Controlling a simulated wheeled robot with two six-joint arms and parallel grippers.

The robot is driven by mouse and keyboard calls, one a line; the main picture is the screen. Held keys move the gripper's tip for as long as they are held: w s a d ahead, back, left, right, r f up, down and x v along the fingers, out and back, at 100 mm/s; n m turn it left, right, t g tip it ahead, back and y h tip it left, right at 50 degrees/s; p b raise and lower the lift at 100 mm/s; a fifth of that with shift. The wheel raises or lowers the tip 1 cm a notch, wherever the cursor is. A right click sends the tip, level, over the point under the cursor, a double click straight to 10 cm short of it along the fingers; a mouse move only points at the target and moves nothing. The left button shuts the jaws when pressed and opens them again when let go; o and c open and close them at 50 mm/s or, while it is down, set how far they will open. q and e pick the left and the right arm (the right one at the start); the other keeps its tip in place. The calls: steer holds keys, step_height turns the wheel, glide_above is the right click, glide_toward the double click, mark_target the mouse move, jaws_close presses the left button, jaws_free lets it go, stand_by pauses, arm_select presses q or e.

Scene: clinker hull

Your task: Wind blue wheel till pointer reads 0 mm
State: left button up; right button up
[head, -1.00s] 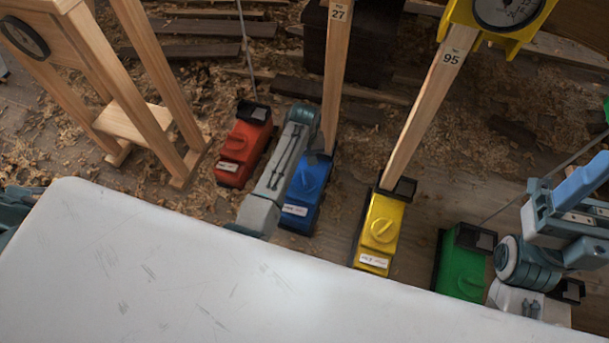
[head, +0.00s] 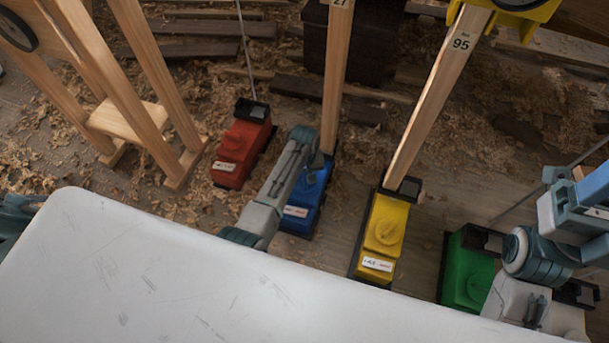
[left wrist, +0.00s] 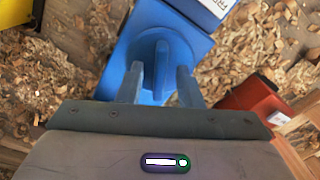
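The blue jack body (head: 309,196) stands on the floor at the foot of a wooden post labelled 27 (head: 336,80). The round blue wheel (left wrist: 154,55), with a raised grip bar, shows in the left wrist view. My left gripper (left wrist: 158,78) is over it, with one finger on each side of the bar and thin gaps showing. In the head view my left arm hides the wheel and the fingers. No pointer or scale for the blue jack is in view.
A red jack (head: 240,153) stands to the left of the blue one. A yellow jack (head: 382,232) and a green jack (head: 467,269) stand to the right. A wooden trestle (head: 138,115) is at far left. Shavings and planks litter the floor.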

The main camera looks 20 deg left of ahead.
arm_select(q)
jaws_close()
